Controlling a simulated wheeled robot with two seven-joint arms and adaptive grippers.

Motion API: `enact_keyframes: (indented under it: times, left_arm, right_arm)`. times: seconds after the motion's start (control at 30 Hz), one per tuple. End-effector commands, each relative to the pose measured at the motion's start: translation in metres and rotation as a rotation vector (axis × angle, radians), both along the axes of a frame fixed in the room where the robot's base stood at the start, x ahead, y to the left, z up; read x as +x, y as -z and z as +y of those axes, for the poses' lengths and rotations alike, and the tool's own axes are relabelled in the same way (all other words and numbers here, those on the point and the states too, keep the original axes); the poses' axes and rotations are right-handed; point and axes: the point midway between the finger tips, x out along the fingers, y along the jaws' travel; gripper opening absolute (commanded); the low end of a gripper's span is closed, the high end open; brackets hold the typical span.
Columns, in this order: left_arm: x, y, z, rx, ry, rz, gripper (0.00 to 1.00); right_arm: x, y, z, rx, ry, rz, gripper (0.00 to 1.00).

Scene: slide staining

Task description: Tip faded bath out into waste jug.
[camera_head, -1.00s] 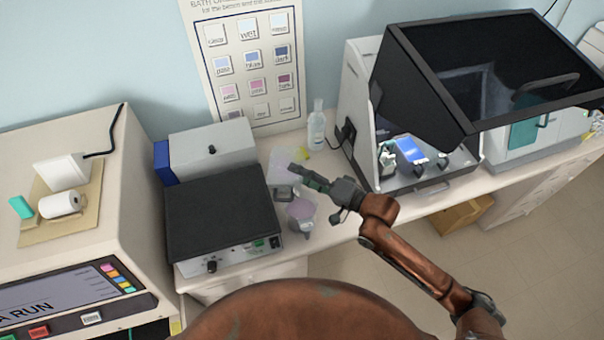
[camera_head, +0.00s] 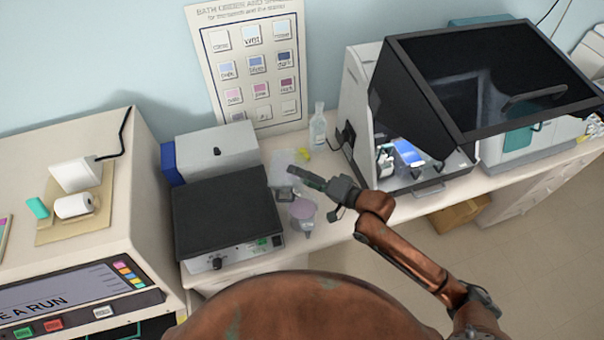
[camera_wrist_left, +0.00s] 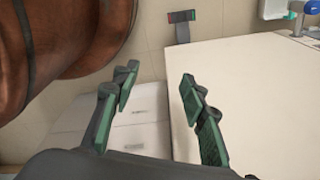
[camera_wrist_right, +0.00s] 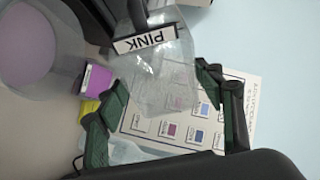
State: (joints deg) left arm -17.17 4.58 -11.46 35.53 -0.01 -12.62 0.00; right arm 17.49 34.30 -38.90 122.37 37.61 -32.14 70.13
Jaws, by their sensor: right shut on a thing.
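My right gripper (camera_head: 294,173) is over the bench in front of the wall chart. In the right wrist view the fingers (camera_wrist_right: 160,105) are around a clear, see-through bath (camera_wrist_right: 165,75) with a PINK label (camera_wrist_right: 143,44). The bath looks tilted in that view, and I see no coloured liquid in it. The waste jug (camera_head: 303,209), a clear vessel with pinkish-purple liquid, stands on the bench just below the gripper. Its round opening (camera_wrist_right: 35,45) shows at the upper left of the right wrist view. My left gripper (camera_wrist_left: 150,85) is open and empty, away from the bench items.
A black-topped instrument (camera_head: 225,215) stands left of the jug. A clear bottle (camera_head: 318,128) is behind, near the wall chart (camera_head: 246,65). A hooded station (camera_head: 425,100) stands to the right. A magenta-marked label (camera_wrist_right: 97,80) and a yellow item (camera_wrist_right: 88,111) are near the jug.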

Motion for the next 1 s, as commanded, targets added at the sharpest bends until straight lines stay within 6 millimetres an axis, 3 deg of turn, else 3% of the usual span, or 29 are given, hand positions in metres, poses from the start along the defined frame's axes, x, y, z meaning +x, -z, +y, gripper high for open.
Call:
enact_keyframes:
  times: [0.7, 1.0]
  left_arm:
    - [0.002, -0.058, 0.000, -0.001, 0.000, -0.004, 0.40]
    - [0.002, -0.064, 0.000, -0.001, 0.000, -0.004, 0.40]
  right_arm:
    - [0.002, -0.012, 0.006, -0.128, 0.000, 0.028, 0.03]
    - [0.001, -0.009, 0.007, -0.152, 0.000, 0.033, 0.03]
